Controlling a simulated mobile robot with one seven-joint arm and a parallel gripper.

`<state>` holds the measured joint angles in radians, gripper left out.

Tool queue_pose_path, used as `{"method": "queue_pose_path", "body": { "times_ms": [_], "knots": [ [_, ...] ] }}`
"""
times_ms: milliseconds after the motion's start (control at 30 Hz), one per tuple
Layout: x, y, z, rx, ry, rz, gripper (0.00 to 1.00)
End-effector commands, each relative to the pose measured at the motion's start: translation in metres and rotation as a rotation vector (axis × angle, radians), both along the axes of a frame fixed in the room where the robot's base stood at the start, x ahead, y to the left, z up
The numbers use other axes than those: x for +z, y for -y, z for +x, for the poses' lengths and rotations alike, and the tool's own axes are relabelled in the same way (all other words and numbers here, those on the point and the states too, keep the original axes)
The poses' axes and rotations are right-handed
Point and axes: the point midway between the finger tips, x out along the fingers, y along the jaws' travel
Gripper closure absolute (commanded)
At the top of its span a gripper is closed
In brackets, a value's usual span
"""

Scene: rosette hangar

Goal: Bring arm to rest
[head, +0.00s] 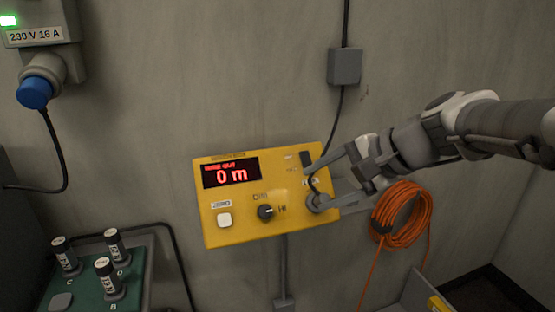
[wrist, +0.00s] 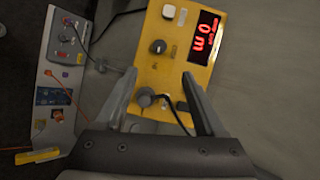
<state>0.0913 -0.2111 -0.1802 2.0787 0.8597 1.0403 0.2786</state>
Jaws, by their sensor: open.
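My gripper (head: 308,186) is at the right end of a yellow control box (head: 240,220) on the wall. Its two fingers are apart, and they also show in the wrist view (wrist: 158,88). A round grey plug or knob (wrist: 146,97) with a dark cable lies between the fingers at the box; I cannot tell whether a finger touches it. The box's red display (head: 230,174) reads "0 m". A dark knob (head: 266,212) and a white button (head: 224,220) sit below the display. My arm reaches in from the right.
A coil of orange cable (head: 402,215) hangs right of the box, below my arm. A grey junction box (head: 344,66) is above. A green tray (head: 85,287) with several labelled cylinders is lower left. A blue plug (head: 34,92) sits in the upper-left socket.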

Motion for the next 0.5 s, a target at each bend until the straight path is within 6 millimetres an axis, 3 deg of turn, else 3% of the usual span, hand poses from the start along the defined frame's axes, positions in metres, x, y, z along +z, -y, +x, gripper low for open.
{"method": "queue_pose_path", "body": {
  "times_ms": [500],
  "knots": [
    [0.0053,0.0019,-0.0105,0.020,0.005,-0.029,0.28]
  ]
}}
